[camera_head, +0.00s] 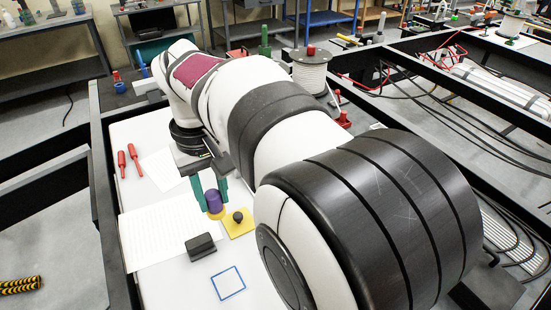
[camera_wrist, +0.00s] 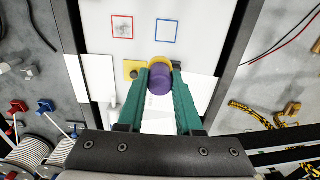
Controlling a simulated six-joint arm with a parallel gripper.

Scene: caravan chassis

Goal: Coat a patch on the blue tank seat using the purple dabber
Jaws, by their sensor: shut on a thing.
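My gripper (camera_head: 209,190) has teal fingers and is shut on the purple dabber (camera_head: 213,202). In the wrist view the purple dabber (camera_wrist: 161,80) sits between the fingertips (camera_wrist: 160,78), with a yellow-orange end (camera_wrist: 160,61) on its far side. In the head view the dabber is upright, low over the white panel; I cannot tell whether it touches. The blue tank seat appears as a blue square outline (camera_head: 228,283), with a plain pale inside. It also shows in the wrist view (camera_wrist: 167,31), beyond the dabber and apart from it.
A yellow plate with a black knob (camera_head: 238,220) lies right beside the dabber. A black block (camera_head: 201,247) stands near the blue outline. A red square outline (camera_wrist: 122,27) is beside the blue one. Red-handled tools (camera_head: 128,164) and white sheets (camera_head: 160,235) lie at the left.

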